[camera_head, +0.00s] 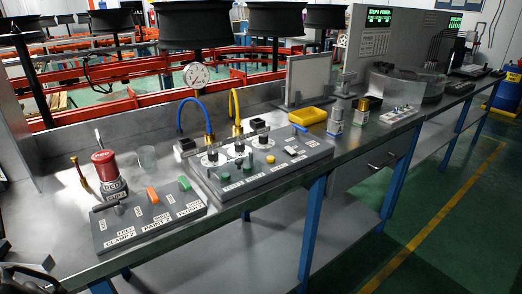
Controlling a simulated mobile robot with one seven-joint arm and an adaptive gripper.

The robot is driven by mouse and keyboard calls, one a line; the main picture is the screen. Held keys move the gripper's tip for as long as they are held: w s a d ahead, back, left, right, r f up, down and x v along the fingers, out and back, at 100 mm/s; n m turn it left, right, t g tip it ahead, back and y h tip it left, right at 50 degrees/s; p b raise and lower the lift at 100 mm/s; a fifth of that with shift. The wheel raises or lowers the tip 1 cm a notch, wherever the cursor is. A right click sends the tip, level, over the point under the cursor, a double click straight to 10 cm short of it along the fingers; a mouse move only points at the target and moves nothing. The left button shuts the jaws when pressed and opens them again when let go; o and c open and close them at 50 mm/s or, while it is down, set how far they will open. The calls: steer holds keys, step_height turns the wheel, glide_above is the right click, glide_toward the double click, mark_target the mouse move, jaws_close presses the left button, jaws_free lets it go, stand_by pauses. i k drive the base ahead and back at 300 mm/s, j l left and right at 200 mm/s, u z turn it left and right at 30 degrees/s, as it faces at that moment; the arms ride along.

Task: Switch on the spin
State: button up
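Labels are too small to tell which control is the spin. A dark shape (30,277) at the bottom left corner may be part of my gripper. Its fingers cannot be made out, and it appears apart from the controls.
Behind the panel stand a dial gauge (196,76), a blue hose (193,108) and a yellow hose (236,108).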

mark_target(289, 149)
steer(key=i+l+z, duration=0.15)
steer(key=z, duration=0.2)
steer(key=i+z, duration=0.2)
steer(key=z, duration=0.15)
steer(key=i+l+z, duration=0.1)
steer(key=z, duration=0.25)
steer(key=i, duration=0.1)
